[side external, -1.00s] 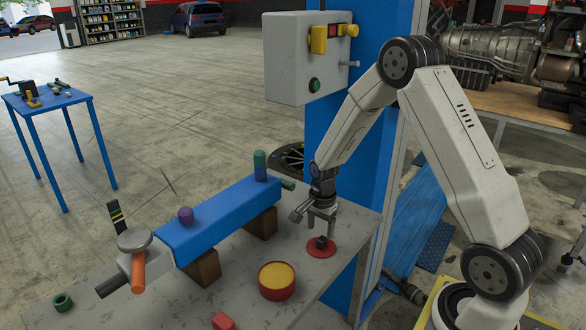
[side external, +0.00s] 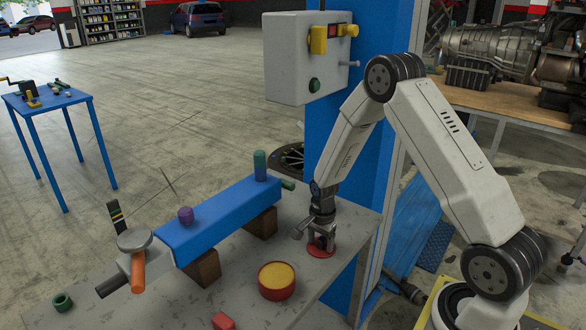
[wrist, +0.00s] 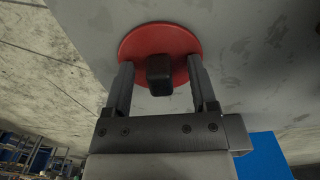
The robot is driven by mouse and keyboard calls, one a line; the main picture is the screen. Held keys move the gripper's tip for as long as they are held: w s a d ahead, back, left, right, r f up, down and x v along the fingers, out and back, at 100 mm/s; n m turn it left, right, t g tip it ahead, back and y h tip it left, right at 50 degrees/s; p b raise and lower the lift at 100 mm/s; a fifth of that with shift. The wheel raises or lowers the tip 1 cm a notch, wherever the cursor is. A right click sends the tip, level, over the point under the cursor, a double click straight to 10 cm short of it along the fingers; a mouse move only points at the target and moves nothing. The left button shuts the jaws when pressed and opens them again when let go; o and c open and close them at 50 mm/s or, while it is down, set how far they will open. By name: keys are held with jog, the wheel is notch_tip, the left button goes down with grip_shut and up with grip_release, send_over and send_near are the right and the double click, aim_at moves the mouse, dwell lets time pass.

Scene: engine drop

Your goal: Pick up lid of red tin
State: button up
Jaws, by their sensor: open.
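The red lid (side external: 324,251) is a flat disc lying on the grey table, with a dark knob in its middle. In the wrist view the lid (wrist: 140,42) shows its black square knob (wrist: 159,75) between the two fingers. My gripper (side external: 320,243) points down at the lid, its fingers low and on either side of the knob. In the wrist view my gripper (wrist: 163,80) is open, with a gap between each finger and the knob. The red tin (side external: 277,289) stands to the left of the lid, uncovered, with yellow contents showing.
A blue beam (side external: 218,218) on brown blocks lies left of my gripper, bearing a purple piece (side external: 185,215) and a green cylinder (side external: 260,166). A red block (side external: 223,321) lies near the front edge. A grey control box (side external: 306,58) hangs on the blue column above.

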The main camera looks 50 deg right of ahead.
grip_shut()
jog(key=shift+r, duration=0.2)
jog(key=shift+r, duration=0.85)
jog(key=s+a+r, duration=0.4)
jog(key=s+r, duration=0.7)
jog(key=s, duration=0.2)
jog(key=shift+s, duration=0.25)
